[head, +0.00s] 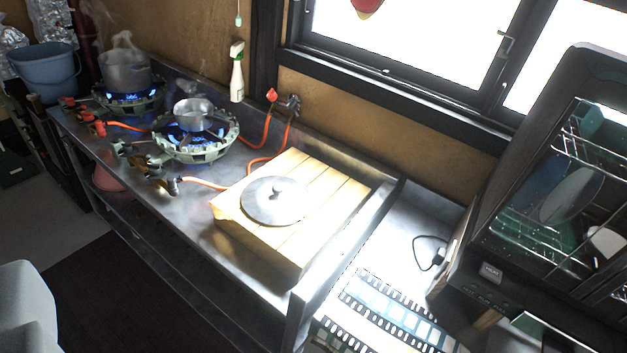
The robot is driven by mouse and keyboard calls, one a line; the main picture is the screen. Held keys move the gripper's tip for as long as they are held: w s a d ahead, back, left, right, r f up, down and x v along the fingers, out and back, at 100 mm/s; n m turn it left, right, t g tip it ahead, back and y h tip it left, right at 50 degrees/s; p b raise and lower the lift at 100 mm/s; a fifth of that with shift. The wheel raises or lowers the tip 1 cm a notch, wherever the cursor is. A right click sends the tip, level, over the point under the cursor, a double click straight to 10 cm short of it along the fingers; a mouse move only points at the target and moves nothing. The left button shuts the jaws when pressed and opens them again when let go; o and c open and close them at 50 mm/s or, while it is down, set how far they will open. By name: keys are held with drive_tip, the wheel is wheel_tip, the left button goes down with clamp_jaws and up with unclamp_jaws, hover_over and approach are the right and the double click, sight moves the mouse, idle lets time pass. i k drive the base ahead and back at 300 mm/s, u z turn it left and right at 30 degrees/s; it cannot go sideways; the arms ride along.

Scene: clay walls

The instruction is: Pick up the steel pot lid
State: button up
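The steel pot lid (273,201) is a round grey disc with a small dark knob on top. It lies flat, knob up, on a light slatted wooden box (325,197) on the steel counter. Nothing covers the lid. My gripper does not show in the head view. A pale grey rounded shape at the lower left edge is cut off, and I cannot tell what it is.
Two gas burners with blue flames stand left of the box, one under a small pot (193,114), one under a steaming larger pot (125,70). Orange hoses (205,184) run near the box. A dark dish cabinet (560,200) stands right. The counter front is clear.

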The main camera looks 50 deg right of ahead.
sight(273, 200)
drive_tip(key=z, duration=0.4)
drive_tip(key=i, duration=0.9)
drive_tip(key=z, duration=0.55)
